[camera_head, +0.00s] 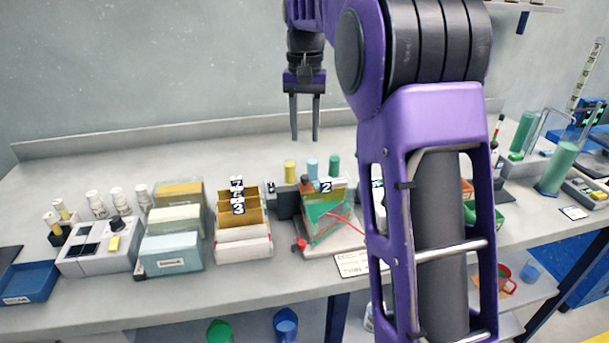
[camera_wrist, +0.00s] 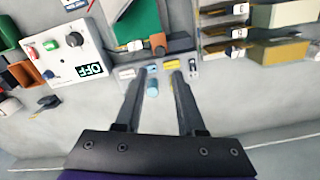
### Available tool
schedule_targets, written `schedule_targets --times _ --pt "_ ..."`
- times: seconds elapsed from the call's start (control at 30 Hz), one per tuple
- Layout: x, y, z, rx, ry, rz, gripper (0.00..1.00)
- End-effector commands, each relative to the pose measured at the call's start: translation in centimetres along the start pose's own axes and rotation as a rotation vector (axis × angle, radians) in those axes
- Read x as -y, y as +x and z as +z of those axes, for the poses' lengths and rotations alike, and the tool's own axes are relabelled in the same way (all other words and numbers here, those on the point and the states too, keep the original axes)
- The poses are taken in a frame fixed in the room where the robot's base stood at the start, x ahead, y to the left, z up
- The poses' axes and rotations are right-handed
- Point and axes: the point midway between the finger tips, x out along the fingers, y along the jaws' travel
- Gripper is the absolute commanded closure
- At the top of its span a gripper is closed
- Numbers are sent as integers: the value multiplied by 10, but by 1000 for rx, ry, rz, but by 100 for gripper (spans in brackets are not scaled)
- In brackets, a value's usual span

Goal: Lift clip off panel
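A green panel (camera_head: 322,222) leans in a stand on the bench, with a red wire across its front. A small brown-orange block (camera_head: 306,183), which looks like a clip, sits at its top edge near a label "2". A red piece (camera_head: 300,244) lies at the stand's lower left; I cannot tell whether it is a clip too. In the wrist view the panel (camera_wrist: 138,22) is at the top, with the brown-orange block (camera_wrist: 157,45) beyond my fingertips. My gripper (camera_head: 305,138) is open and empty, pointing down above and behind the panel. It also shows in the wrist view (camera_wrist: 158,74).
Yellow, blue and green capped bottles (camera_head: 312,168) stand just behind the panel. A numbered card rack (camera_head: 242,240) and boxes (camera_head: 170,257) are to the left. A white control box with an OFF label (camera_wrist: 68,55) shows in the wrist view. My arm hides the bench right of the panel.

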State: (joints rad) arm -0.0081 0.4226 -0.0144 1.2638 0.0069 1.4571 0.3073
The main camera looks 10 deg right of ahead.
Motion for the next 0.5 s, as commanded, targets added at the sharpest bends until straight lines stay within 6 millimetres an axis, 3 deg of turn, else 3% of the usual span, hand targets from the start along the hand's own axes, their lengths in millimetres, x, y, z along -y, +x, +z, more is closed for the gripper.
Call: schedule_targets --times 0.03,0.2,0.5 --pt "0 15 0 3 0 1 61" --pt "0 52 0 3 0 1 61" --pt "0 100 0 0 1 1 61"
